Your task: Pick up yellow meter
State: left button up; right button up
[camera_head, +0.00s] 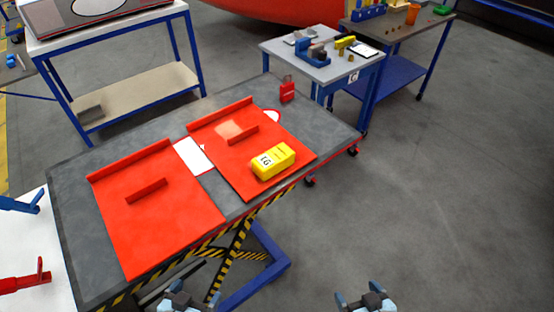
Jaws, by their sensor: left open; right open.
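The yellow meter (274,161) is a boxy block with a white label and dark marking on one face. It lies on the right-hand red panel (222,141), near the front edge of the grey lift table (76,180). My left gripper (186,298) is at the bottom of the view, open and empty, in front of the table and well apart from the meter. My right gripper (366,299) is at the bottom right, open and empty, over the floor and further from the table. Both are partly cut off by the lower edge.
Another red panel (158,215) lies on the left of the table. A white sheet (193,156) and a small red padlock-like item (288,89) are there too. A cluttered cart (335,73) stands behind, a blue-framed bench (135,85) at back left. The floor at right is clear.

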aim_at(272, 162)
jog(key=l+u, duration=0.15)
jog(key=u, duration=0.65)
jog(key=l+u, duration=0.35)
jog(key=l, duration=0.15)
jog(key=l+u, duration=0.4)
jog(key=l, duration=0.55)
jog(key=k+l+u, duration=0.1)
jog(key=l, duration=0.3)
jog(key=k+l, duration=0.15)
jog(key=l, duration=0.25)
jog(key=l+u, duration=0.1)
jog(key=l, duration=0.3)
jog(key=k+l, duration=0.15)
jog(key=l, duration=0.2)
